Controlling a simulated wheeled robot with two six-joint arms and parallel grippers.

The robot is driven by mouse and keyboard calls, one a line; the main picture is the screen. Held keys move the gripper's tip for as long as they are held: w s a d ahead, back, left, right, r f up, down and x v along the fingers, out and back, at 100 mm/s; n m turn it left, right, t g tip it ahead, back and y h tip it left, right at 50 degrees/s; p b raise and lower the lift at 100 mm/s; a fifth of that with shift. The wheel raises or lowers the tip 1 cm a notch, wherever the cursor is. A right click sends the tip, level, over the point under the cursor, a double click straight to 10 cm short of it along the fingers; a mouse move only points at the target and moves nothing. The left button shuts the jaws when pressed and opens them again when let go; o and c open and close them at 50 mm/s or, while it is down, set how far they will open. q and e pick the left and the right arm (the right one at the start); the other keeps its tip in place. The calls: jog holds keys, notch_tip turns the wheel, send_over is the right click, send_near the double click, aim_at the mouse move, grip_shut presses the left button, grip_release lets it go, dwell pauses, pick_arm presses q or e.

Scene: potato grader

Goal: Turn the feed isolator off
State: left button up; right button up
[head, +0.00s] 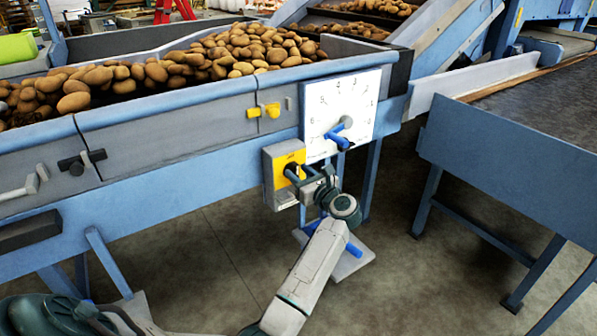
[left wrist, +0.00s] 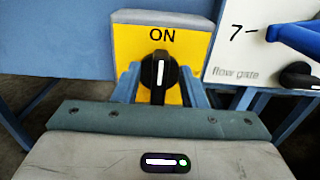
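The feed isolator is a grey box with a yellow face (head: 289,158) on the blue frame below the potato hopper. In the left wrist view its yellow plate (left wrist: 202,42) reads ON above a black rotary knob (left wrist: 158,76). The white line on the knob is upright, pointing at ON. My left gripper (head: 301,174) is in front of the box. In the left wrist view its two blue fingers (left wrist: 160,82) stand on either side of the knob, with gaps showing; I see no clear contact. My right gripper is not in view.
A white numbered dial with a blue-handled pointer (head: 340,134), marked "flow gate" in the wrist view, sits close to the right of the isolator. A yellow control (head: 271,110) is above. Potatoes (head: 240,50) fill the hopper. Open floor (head: 400,270) lies right of my arm.

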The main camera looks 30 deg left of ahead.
pick_arm(q)
jog(key=shift+w+a, duration=0.15)
jog(key=shift+a, duration=0.25)
jog(key=shift+c, duration=0.5)
grip_shut()
